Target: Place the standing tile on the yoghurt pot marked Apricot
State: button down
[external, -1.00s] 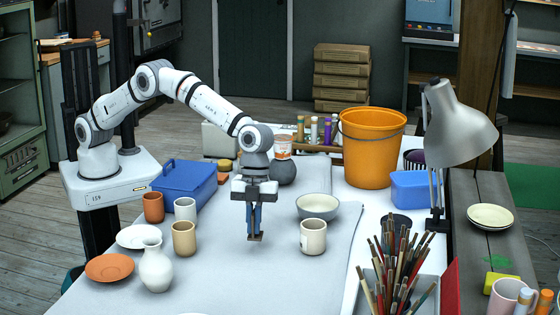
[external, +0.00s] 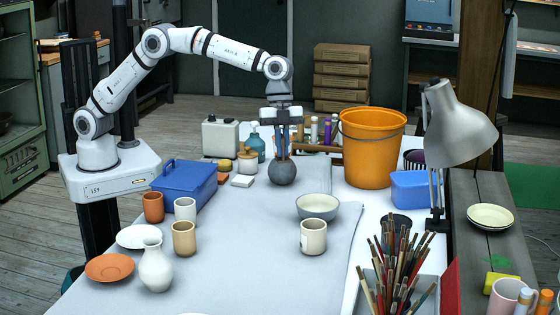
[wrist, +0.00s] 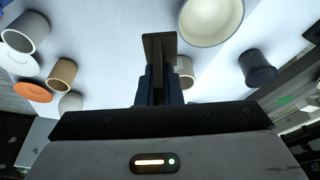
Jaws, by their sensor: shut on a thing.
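My gripper (external: 283,150) is shut on a brown tile, which juts out beyond the blue fingers in the wrist view (wrist: 159,48). In the external view the gripper is raised over the far part of the table, in line with a round grey vase (external: 282,173). The tile can hardly be made out there. The yoghurt pot with an orange label, seen earlier behind the vase, is not clear now. My gripper covers the place where it showed. No Apricot lettering can be read.
A pale bowl (external: 317,206) and a cream mug (external: 313,237) stand nearer. An orange bucket (external: 370,147) and a blue toolbox (external: 183,184) flank the far area. Several cups and a white vase (external: 155,266) are at the left.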

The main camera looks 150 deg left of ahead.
jog(key=s+a+r+n+p, duration=0.1)
jog(key=s+a+r, duration=0.25)
jog(key=s, duration=0.35)
jog(key=s+a+r+n+y+p, duration=0.1)
jog(key=s+a+r+n, duration=0.1)
jog(key=s+a, duration=0.4)
jog(key=s+a+r+n+p, duration=0.1)
jog(key=s+a+r, duration=0.2)
jog(key=s, duration=0.4)
jog(key=f, duration=0.5)
jog(key=f+p, duration=0.1)
jog(key=f, duration=0.4)
jog(key=shift+s+d, duration=0.1)
jog(key=shift+s, duration=0.1)
jog(key=shift+f, duration=0.1)
jog(key=c, duration=2)
grip_release()
jog(key=shift+f, duration=0.15)
jog(key=shift+c, duration=0.2)
jog(key=o, duration=0.5)
jog(key=shift+c, duration=0.2)
